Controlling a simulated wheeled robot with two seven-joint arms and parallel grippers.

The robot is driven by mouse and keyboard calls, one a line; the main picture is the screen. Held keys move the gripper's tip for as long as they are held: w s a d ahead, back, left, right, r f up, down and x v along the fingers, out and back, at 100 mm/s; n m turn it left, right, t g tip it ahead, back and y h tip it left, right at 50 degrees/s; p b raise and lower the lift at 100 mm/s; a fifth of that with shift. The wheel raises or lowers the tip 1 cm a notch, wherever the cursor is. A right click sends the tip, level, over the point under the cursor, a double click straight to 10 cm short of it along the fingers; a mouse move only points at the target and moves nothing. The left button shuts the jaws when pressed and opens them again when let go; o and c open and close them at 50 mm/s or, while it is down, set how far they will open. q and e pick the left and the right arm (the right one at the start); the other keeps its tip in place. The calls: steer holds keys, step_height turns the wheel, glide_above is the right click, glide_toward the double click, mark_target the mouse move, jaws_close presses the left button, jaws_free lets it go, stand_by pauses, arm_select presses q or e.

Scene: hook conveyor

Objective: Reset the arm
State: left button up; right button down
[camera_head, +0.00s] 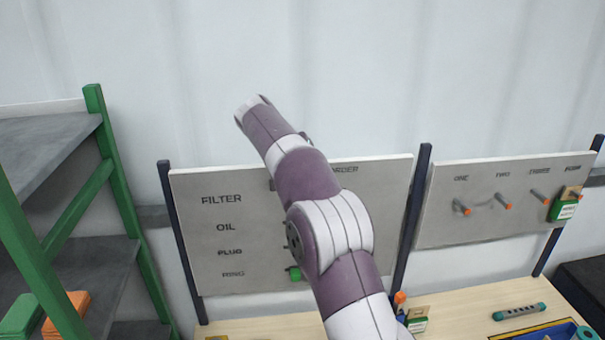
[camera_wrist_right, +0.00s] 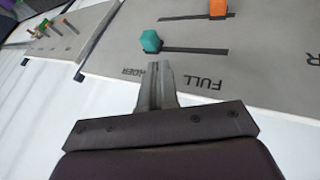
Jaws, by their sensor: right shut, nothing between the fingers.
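My right arm (camera_head: 325,210) rises from the bottom of the head view, leaning up and left in front of the label board. Its gripper cannot be made out there. In the right wrist view my right gripper (camera_wrist_right: 155,85) is shut and empty, its fingers in front of the board's edge near the lettering FULL. My left arm and gripper are not in view.
The label board (camera_head: 205,255) is partly hidden behind my arm. The peg board (camera_head: 440,225), with several orange-tipped pegs and a green tag (camera_head: 563,210), stands right. A green-framed shelf (camera_head: 115,190) stands left. A teal knob (camera_wrist_right: 150,41) and orange knob (camera_wrist_right: 218,9) show on slots.

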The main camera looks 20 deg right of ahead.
steer(key=shift+a+r, duration=0.35)
steer(key=shift+a, duration=0.05)
steer(key=shift+s, duration=0.1)
